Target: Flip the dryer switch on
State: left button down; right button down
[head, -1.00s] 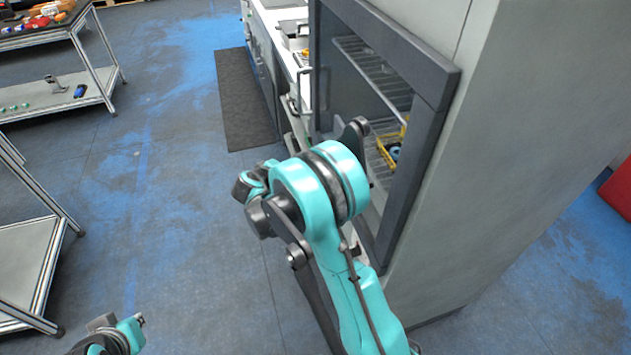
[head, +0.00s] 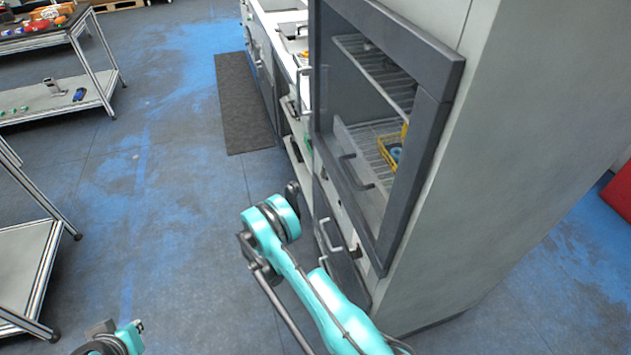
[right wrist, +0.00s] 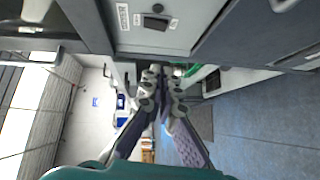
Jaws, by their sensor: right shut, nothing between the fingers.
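The dryer is the tall grey cabinet (head: 500,140) on the right of the head view, with a dark-framed glass door. In the right wrist view, a black switch (right wrist: 155,22) sits on a pale panel (right wrist: 190,15) with small printed labels. My right gripper (right wrist: 163,75) is shut and empty, below the switch in that picture and apart from it. In the head view my right arm (head: 300,270) reaches up along the dryer's front; its fingertips are hidden there. Part of my left arm (head: 125,340) shows at the bottom left, with no fingers visible.
A yellow basket (head: 391,152) with items sits on a wire rack behind the glass. A metal handle (head: 330,237) is on the front below the glass door. A counter (head: 285,45) lies beyond the dryer. Metal carts (head: 25,270) stand at left. The floor between is clear.

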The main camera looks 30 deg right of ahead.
jog(key=b, duration=0.4)
send_near(323, 172)
jog(key=w+d+f, duration=0.3)
jog(key=w+d, duration=0.1)
jog(key=w, duration=0.1)
jog(key=shift+d+f+b, duration=0.15)
jog(key=shift+d+b, duration=0.15)
jog(key=shift+d, duration=0.15)
jog(key=shift+s+d+f, duration=0.1)
jog(key=shift+d+f, duration=0.05)
jog(key=shift+d, duration=0.2)
jog(key=shift+a, duration=0.1)
